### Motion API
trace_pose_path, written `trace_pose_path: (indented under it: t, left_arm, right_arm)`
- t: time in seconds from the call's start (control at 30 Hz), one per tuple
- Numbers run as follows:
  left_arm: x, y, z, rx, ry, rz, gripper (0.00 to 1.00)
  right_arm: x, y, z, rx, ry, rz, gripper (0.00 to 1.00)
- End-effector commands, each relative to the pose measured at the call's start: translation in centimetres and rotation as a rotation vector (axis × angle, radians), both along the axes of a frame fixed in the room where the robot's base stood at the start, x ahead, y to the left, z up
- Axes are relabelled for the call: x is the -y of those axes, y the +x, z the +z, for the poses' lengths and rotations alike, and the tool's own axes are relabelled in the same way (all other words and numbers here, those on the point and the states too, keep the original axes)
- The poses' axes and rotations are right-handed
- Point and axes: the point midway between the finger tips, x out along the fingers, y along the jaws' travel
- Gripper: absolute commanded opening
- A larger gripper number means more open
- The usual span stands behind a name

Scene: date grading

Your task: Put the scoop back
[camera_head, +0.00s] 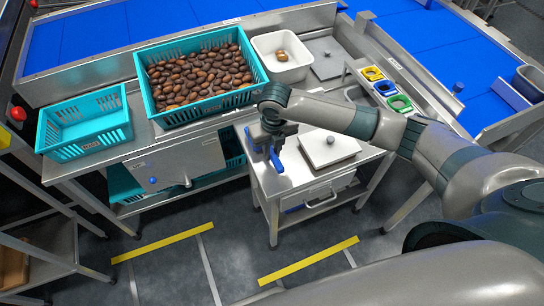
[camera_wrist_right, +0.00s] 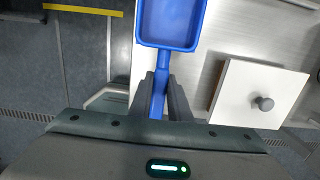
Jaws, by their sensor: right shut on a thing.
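The blue scoop (camera_head: 276,160) is at the left part of the small steel side table (camera_head: 273,187). My right gripper (camera_head: 270,145) is over that part of the table and is shut on the scoop's handle. In the right wrist view the scoop's square pan (camera_wrist_right: 171,22) points away from the gripper (camera_wrist_right: 160,95), with the handle between the two fingers. I cannot tell whether the scoop touches the tabletop. My left gripper is not in view.
A white square lid with a knob (camera_head: 330,149) lies right of the scoop. Behind stand a teal crate full of dates (camera_head: 160,108), an empty teal crate (camera_head: 88,148) and a white bin (camera_head: 262,50). Blue conveyor belts (camera_head: 424,43) run along the back.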

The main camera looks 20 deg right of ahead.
Motion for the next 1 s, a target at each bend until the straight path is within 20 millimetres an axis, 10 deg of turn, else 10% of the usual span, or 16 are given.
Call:
trace_pose_path:
  t: [0.7, 0.8, 1.0]
  left_arm:
    - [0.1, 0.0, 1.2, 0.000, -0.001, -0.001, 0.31]
    - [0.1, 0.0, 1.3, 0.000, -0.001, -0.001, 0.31]
    - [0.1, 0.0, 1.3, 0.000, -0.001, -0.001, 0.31]
  right_arm:
    - [0.0, 0.0, -3.6, 0.001, 0.000, 0.001, 0.00]
    - [0.0, -0.1, -3.6, 0.000, -0.001, 0.001, 0.35]
    - [0.0, 0.0, -3.6, 0.000, 0.000, 0.001, 0.35]
